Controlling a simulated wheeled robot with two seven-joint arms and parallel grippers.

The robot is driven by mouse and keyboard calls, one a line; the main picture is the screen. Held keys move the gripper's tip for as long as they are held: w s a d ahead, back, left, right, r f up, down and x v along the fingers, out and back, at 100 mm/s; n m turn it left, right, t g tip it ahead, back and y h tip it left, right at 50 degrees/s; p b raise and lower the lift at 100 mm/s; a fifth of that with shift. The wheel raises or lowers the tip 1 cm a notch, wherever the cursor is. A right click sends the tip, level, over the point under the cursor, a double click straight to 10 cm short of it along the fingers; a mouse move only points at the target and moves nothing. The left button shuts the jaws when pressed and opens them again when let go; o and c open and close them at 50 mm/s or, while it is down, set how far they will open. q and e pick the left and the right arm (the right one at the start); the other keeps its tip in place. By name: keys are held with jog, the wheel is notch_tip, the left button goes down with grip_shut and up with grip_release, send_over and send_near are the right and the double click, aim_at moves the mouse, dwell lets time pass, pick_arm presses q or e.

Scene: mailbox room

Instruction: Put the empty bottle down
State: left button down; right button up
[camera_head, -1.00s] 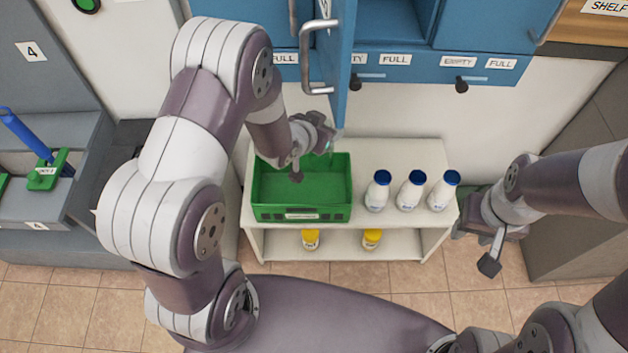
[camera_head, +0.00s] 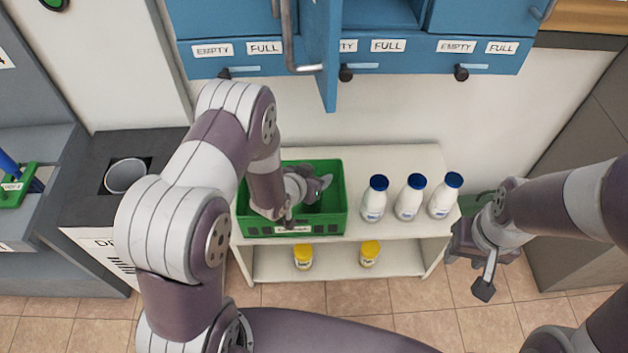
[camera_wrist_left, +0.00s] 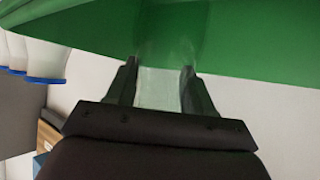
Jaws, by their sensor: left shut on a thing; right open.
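My left gripper (camera_head: 306,202) reaches down into the green crate (camera_head: 345,195) on the white shelf unit. In the left wrist view my left gripper (camera_wrist_left: 160,85) is shut on a clear, see-through bottle (camera_wrist_left: 160,92), with the green crate wall (camera_wrist_left: 90,30) filling the top. The head view hides the bottle behind the hand, and I cannot tell whether it touches the crate floor. My right gripper (camera_head: 480,272) is open and empty, right of the shelf unit.
Several white bottles with blue caps (camera_head: 409,197) stand right of the crate. Yellow-capped jars (camera_head: 369,253) are on the lower shelf. An open blue door (camera_head: 322,60) hangs above the crate. A dark bin (camera_head: 100,175) with a round hole stands at left.

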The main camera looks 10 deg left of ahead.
pick_arm(q)
jog(key=shift+f, duration=0.1)
jog(key=c, duration=0.8)
grip_release()
jog(key=shift+f, duration=0.15)
jog(key=shift+c, duration=0.2)
jog(key=o, duration=0.4)
